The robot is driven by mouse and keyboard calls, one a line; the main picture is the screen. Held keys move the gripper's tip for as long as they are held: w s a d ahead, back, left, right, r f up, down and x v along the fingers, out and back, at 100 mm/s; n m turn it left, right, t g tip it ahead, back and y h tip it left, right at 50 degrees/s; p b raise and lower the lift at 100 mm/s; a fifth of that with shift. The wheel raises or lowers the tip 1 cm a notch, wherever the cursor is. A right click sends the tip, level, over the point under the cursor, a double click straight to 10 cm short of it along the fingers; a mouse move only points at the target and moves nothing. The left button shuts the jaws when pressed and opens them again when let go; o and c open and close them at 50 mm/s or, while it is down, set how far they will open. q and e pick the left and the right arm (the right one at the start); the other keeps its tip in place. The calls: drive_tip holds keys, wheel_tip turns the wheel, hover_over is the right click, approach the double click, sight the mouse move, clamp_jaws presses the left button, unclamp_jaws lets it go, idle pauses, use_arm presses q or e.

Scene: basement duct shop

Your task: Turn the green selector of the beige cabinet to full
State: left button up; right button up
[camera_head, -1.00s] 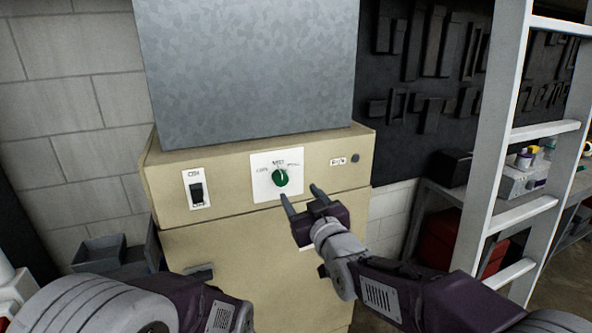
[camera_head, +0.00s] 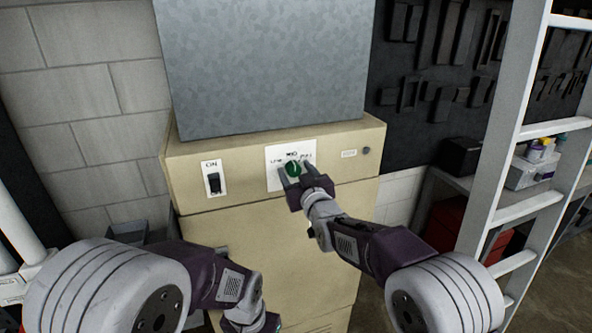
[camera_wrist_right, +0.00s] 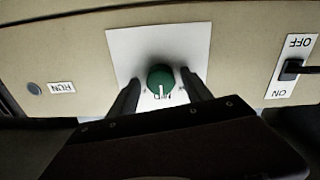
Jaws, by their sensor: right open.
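The beige cabinet (camera_head: 250,240) stands ahead of me. Its green selector (camera_head: 292,168) sits on a white plate (camera_head: 274,153) with LOW at the left, a mid label on top and FULL at the right. In the right wrist view, which is upside down, the selector (camera_wrist_right: 160,76) has a white mark pointing to the mid label. My right gripper (camera_head: 293,170) is open, one finger on each side of the selector, with visible gaps; whether the tips reach past its face is unclear. My left gripper (camera_head: 250,318) is low at the bottom edge, its fingers unclear.
A black ON/OFF switch (camera_head: 214,183) is left of the plate, with a small round lamp (camera_head: 366,151) at the right. A grey metal box (camera_head: 265,65) rises above the cabinet. A white ladder (camera_head: 510,130) and a shelf stand at the right.

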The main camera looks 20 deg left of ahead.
drive_tip(key=c, duration=0.4)
drive_tip(key=shift+a, duration=0.1)
clamp_jaws()
drive_tip(key=shift+f+m+b, duration=0.15)
drive_tip(key=shift+m+b, duration=0.75)
drive_tip(key=shift+b, duration=0.2)
drive_tip(key=m+b, duration=0.5)
drive_tip(key=m, duration=0.1)
drive_tip(key=shift+m, duration=0.4)
drive_tip(key=shift+r+m+b, duration=0.25)
drive_tip(key=shift+m+b, duration=0.45)
drive_tip(key=shift+m, duration=1.1)
